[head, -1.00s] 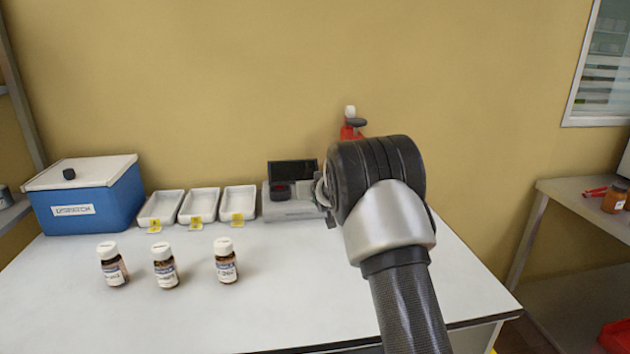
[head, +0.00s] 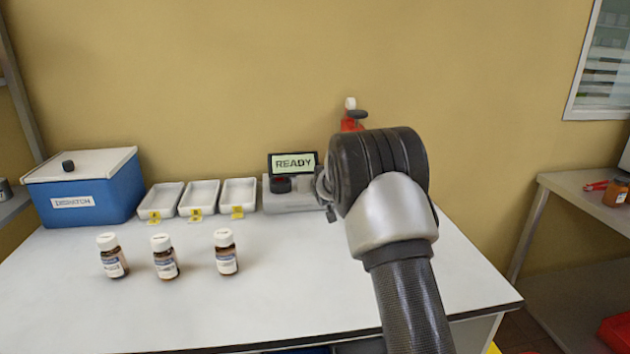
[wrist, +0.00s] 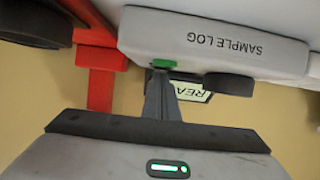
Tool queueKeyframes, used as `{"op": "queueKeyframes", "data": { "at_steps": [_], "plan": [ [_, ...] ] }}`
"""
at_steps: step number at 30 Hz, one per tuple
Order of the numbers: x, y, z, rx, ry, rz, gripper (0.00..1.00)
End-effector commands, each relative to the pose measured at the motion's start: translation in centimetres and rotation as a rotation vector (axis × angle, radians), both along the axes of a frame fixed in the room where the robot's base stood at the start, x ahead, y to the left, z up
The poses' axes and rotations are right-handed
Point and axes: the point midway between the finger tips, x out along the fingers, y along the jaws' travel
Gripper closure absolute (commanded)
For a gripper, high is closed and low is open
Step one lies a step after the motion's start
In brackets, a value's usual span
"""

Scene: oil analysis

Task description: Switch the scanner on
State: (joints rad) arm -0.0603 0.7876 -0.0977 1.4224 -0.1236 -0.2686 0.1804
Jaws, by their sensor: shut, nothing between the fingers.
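The scanner (head: 293,202) is a grey unit at the back of the table, and its screen (head: 294,163) is lit and reads READY. The wrist view is upside down and shows the scanner's grey body (wrist: 190,42) labelled SAMPLE LOG, a small green button (wrist: 165,63), a dark round knob (wrist: 229,84) and part of the lit screen (wrist: 193,92). My gripper (wrist: 160,72) is shut and empty, with its tips right at the green button. I cannot tell whether they touch it. In the head view my arm hides the fingers and the scanner's right end.
Three white trays (head: 198,198) with yellow tags stand left of the scanner, beside a blue DISPATCH box (head: 85,190). Three brown bottles (head: 165,262) stand in front. A red object (head: 351,122) is behind my arm, close to the gripper in the wrist view (wrist: 100,75).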

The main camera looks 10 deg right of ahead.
Motion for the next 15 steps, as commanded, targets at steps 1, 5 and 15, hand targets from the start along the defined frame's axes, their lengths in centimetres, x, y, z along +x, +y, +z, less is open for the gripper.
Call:
{"op": "queueKeyframes", "data": {
  "at_steps": [1, 5, 15],
  "plan": [
    [0.03, -0.02, 0.45, 0.000, -0.002, 0.000, 1.00],
    [0.04, -0.02, 1.13, 0.000, -0.004, 0.000, 1.00],
    [0.05, 0.00, 1.32, 0.000, -0.004, 0.000, 1.00]
  ]
}}
